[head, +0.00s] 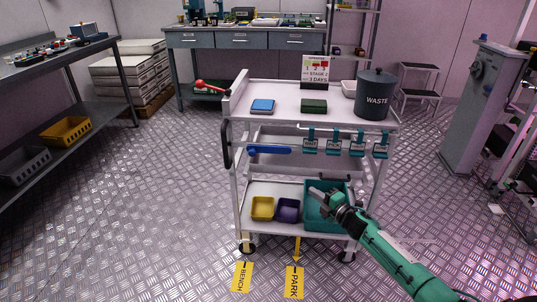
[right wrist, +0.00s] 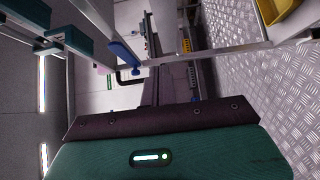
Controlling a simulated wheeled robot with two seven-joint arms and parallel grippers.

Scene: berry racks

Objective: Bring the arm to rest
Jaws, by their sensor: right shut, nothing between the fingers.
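My right arm (head: 395,258) is teal and reaches in from the lower right of the head view. Its grey gripper (head: 317,191) is shut and empty. It shows in front of the teal crate (head: 312,222) on the cart's bottom shelf; I cannot tell whether it touches the crate. In the right wrist view a teal housing of mine (right wrist: 220,158) with a lit strip fills the lower part, and the fingertips cannot be made out. My left gripper is not in view.
The white cart (head: 237,180) stands close around the gripper. Teal clips (head: 333,145) and a blue handle (head: 268,150) hang at its middle. Yellow (head: 262,208) and purple (head: 288,210) bins sit beside the crate. A WASTE bin (head: 375,98) stands on top. Floor left of the cart is clear.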

